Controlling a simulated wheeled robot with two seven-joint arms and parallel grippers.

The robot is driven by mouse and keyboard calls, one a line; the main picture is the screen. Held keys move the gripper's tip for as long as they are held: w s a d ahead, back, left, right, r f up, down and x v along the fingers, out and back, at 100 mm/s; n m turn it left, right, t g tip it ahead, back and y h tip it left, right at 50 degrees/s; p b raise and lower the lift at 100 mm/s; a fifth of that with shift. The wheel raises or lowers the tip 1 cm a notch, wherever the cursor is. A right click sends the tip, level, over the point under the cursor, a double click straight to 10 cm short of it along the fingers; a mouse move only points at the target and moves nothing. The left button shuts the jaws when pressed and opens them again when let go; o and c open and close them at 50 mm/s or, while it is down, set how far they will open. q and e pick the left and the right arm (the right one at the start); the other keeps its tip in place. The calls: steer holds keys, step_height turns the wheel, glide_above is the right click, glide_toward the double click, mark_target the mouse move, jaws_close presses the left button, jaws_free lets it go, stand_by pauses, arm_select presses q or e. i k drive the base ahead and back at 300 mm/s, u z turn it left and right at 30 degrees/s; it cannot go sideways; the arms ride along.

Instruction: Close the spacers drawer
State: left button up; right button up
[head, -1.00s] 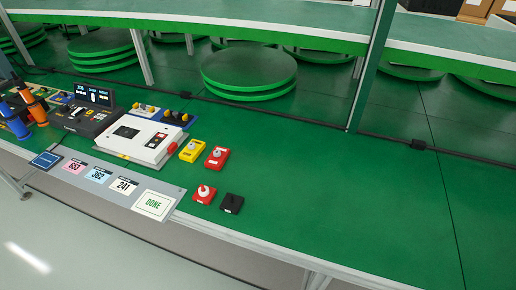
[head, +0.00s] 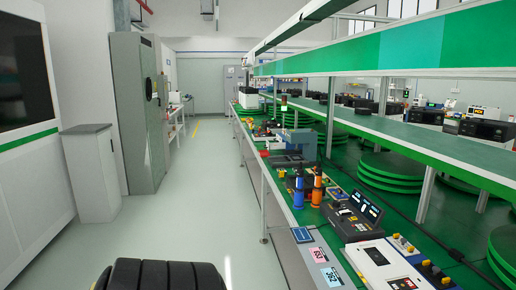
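I cannot make out a spacers drawer in the head view. The green workbench (head: 345,254) runs from the lower right far into the room, and its near edge carries labelled cards. No open drawer front is recognisable along the bench or at the cabinets. Neither my left nor my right gripper is in view.
A tall grey cabinet (head: 138,112) and a lower grey cabinet (head: 91,173) stand left of the open aisle floor (head: 203,200). On the bench are a white box device (head: 384,265), a black console (head: 355,215), orange-and-blue tools (head: 317,188) and a grey-blue machine (head: 296,142).

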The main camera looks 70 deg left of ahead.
mark_target(275, 144)
steer(key=u, duration=2.5)
steer(key=i, duration=0.7)
steer(key=u, duration=0.55)
steer(key=i, duration=3.95)
steer(key=z, duration=1.75)
steer(key=i, duration=1.35)
steer(key=z, duration=0.85)
